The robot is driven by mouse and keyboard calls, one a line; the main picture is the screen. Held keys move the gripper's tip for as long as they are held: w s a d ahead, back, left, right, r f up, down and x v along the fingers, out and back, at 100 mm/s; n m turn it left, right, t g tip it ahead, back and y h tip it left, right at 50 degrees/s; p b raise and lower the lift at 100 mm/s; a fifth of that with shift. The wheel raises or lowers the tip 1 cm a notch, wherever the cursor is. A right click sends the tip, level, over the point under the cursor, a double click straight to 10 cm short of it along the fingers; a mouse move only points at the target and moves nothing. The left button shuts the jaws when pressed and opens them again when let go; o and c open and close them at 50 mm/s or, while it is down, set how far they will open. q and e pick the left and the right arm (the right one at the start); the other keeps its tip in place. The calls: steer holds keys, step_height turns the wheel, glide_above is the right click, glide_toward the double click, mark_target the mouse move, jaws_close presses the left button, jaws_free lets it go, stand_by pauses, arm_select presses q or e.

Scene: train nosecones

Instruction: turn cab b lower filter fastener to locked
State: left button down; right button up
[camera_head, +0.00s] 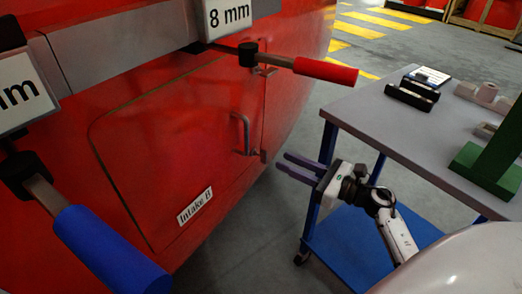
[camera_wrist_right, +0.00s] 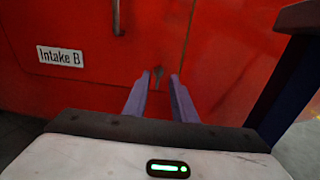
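The red Intake B door (camera_head: 150,150) is closed on the red nosecone, with an upright bar handle (camera_head: 242,133) near its right edge. A small dark fastener (camera_head: 263,156) sits low, just right of that handle. In the right wrist view the small dark fastener (camera_wrist_right: 158,71) shows between and beyond my fingertips. My right gripper (camera_head: 281,160) is open and empty, its two purple fingers pointing at the red surface near the fastener; they look apart from it. The fastener's turn position is too small to tell. An upper fastener (camera_head: 264,70) is partly hidden. My left gripper is not in view.
A grey-topped cart (camera_head: 400,125) with blue legs stands right, holding dark blocks and a green stand (camera_head: 495,150). Grey floor shows between cart and nosecone.

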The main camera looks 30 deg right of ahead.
mark_target(264, 151)
steer(key=x, duration=0.8)
steer(key=shift+w+a, duration=0.15)
steer(key=shift+w, duration=0.1)
jaws_close()
